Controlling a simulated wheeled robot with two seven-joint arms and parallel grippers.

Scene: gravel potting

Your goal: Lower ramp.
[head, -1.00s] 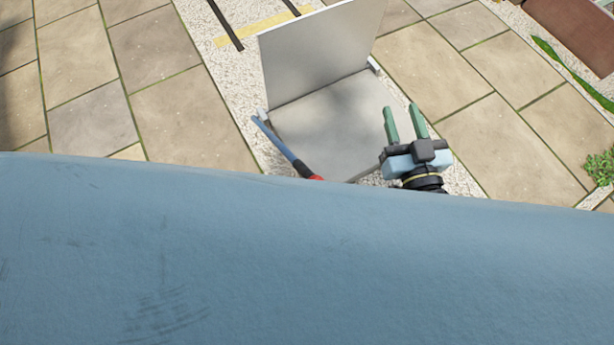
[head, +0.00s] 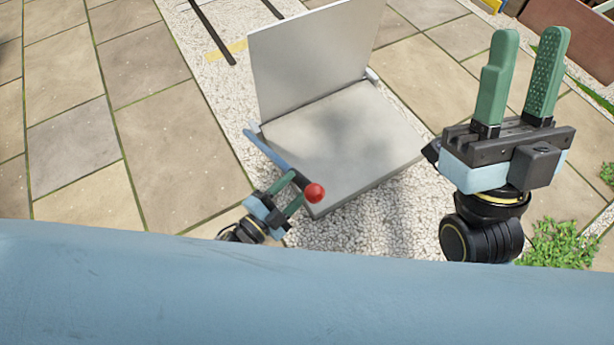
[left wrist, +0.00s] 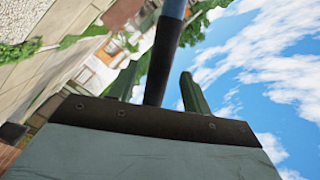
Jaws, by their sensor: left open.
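The ramp is a grey panel (head: 310,55) standing up from the back edge of a flat grey platform (head: 350,140). A blue lever (head: 265,149) with a red ball knob (head: 315,193) runs along the platform's left side. My left gripper (head: 288,188) is open at the lever's knob end. In the left wrist view the lever's rod (left wrist: 165,50) passes between its two green fingers; whether they touch it I cannot tell. My right gripper (head: 525,75) is open and empty, raised at the right, apart from the ramp.
Pale gravel (head: 365,220) surrounds the platform, with stone paving (head: 165,130) on both sides. Dark strips (head: 212,30) lie on the gravel behind at the left. Green plants (head: 560,243) grow at the lower right. A brown panel (head: 570,32) is at the top right.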

